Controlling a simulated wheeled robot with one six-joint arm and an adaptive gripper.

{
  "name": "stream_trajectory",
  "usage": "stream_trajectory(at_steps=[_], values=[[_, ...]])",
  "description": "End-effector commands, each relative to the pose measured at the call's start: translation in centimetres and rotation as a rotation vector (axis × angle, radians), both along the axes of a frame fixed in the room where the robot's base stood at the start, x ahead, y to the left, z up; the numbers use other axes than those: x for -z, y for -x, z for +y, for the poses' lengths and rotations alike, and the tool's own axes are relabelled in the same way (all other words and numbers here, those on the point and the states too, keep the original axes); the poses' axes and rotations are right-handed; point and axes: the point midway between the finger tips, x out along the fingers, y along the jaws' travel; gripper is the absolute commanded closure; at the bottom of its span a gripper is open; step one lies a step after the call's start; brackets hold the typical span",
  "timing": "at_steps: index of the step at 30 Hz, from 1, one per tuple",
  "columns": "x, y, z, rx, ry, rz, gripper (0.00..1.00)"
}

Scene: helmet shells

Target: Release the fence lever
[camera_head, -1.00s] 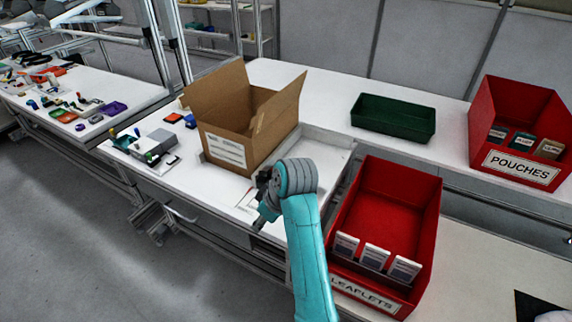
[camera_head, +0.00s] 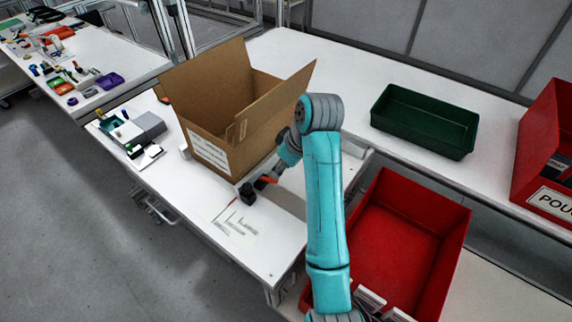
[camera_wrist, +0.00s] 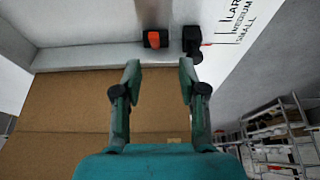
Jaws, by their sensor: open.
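The fence lever (camera_wrist: 155,39) shows in the wrist view as an orange piece on a black mount, beside a black block (camera_wrist: 192,42). In the head view the orange lever (camera_head: 266,181) and the black block (camera_head: 248,194) sit on the white table in front of the box. The pale fence strip (camera_wrist: 90,56) runs along the brown box in the wrist view. My gripper (camera_wrist: 160,72) is open and empty, its fingertips apart and pointing toward the lever. In the head view my arm partly hides the gripper; contact with the lever cannot be told.
The open cardboard box (camera_head: 212,150) stands close to my gripper. Printed size marks (camera_head: 236,222) lie on the table near the black block. A red bin (camera_head: 395,240) is right of my arm and a green tray (camera_head: 425,120) behind. The front table area is clear.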

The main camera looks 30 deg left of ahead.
Motion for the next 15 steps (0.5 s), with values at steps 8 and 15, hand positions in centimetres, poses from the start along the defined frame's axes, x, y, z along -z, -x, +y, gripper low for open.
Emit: stream_trajectory(at_steps=[8,15], values=[[1.2,0.0,0.5,0.000,0.001,0.001,0.58],[5.0,-0.1,2.0,-0.001,0.003,0.003,0.58]])
